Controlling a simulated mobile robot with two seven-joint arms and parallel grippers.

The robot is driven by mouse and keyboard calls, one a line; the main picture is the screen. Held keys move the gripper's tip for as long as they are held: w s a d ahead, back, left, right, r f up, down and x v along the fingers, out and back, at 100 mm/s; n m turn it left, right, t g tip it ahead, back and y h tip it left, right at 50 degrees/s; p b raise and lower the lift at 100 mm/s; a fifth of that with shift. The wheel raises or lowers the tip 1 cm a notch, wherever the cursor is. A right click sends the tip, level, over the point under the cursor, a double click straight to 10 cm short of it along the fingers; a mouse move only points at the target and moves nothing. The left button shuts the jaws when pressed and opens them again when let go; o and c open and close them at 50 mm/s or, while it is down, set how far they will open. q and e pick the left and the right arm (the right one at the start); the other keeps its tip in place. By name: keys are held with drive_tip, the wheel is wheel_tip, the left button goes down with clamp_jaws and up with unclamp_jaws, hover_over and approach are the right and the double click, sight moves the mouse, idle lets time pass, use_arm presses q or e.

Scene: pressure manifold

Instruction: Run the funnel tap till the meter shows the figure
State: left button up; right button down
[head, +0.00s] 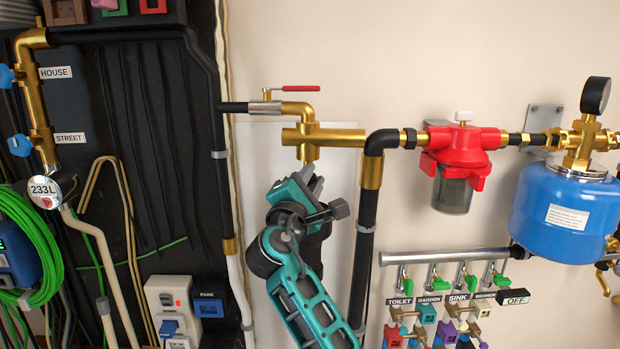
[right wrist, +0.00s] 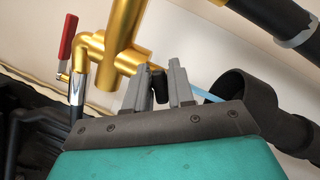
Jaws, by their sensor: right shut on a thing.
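The round meter (head: 43,191) at the left reads "233L". A brass tee (head: 325,136) is on the wall at centre; it also shows in the right wrist view (right wrist: 122,35). My right gripper (head: 309,174) is just below the tee's downward stub. In the right wrist view its two grey fingers (right wrist: 160,88) are closed around a small black piece (right wrist: 158,83). I cannot tell whether this piece is the tap's handle. No funnel can be made out. My left gripper is not in view.
A red-handled valve (head: 294,88) sits above the tee. A black pipe (head: 366,240) runs down close to the right of my arm. A red filter (head: 462,148) and a blue tank (head: 563,212) are further right. Blue-handled HOUSE and STREET valves (head: 19,145) are at left.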

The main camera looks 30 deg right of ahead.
drive_tip(key=m+g+p, duration=0.1)
drive_tip(key=m, duration=0.2)
drive_tip(key=shift+m+g, duration=0.3)
drive_tip(key=shift+m, duration=0.1)
drive_tip(key=shift+f+m+g+y+p, duration=0.1)
drive_tip(key=shift+m+g+y+p, duration=0.5)
drive_tip(key=shift+m, duration=1.1)
drive_tip(key=c, duration=1.1)
unclamp_jaws()
drive_tip(key=shift+c, duration=0.2)
